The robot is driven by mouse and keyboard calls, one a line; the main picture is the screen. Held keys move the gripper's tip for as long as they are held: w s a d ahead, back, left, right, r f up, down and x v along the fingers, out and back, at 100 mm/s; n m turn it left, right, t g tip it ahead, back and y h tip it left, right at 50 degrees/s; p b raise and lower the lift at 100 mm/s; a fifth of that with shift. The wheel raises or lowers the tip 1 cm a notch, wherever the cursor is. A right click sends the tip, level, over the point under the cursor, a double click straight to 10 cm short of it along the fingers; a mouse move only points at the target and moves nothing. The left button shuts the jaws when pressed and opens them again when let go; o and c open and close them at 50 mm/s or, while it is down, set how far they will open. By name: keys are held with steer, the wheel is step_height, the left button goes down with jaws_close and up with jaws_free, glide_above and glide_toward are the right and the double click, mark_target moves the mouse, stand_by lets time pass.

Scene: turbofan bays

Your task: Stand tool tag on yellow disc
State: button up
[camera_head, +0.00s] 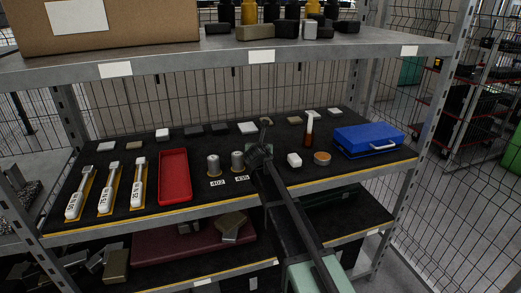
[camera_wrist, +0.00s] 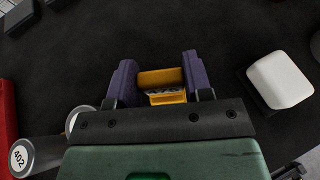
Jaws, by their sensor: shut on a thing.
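My gripper (camera_wrist: 160,80) has its two purple fingers closed on a yellow-orange tool tag (camera_wrist: 162,78), with a pale strip of dark print on its near side. In the head view my gripper (camera_head: 262,150) is over the middle of the black shelf mat, right of two metal cylinders. I cannot make out the tag there. A low round piece with an orange-yellow top (camera_head: 322,157) sits to the right, apart from my gripper. It is the only disc-like yellowish thing I see. It does not show in the wrist view.
A white block (camera_head: 294,160) stands between my gripper and the disc, also in the wrist view (camera_wrist: 282,80). A white-headed hammer (camera_head: 310,128) and blue case (camera_head: 368,139) are right. Cylinders (camera_head: 213,164), a red tray (camera_head: 174,177) and wrenches are left. A shelf (camera_head: 330,48) hangs above.

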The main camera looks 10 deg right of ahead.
steer(key=shift+f+b, duration=0.7)
steer(key=o, duration=1)
steer(key=shift+r, duration=0.1)
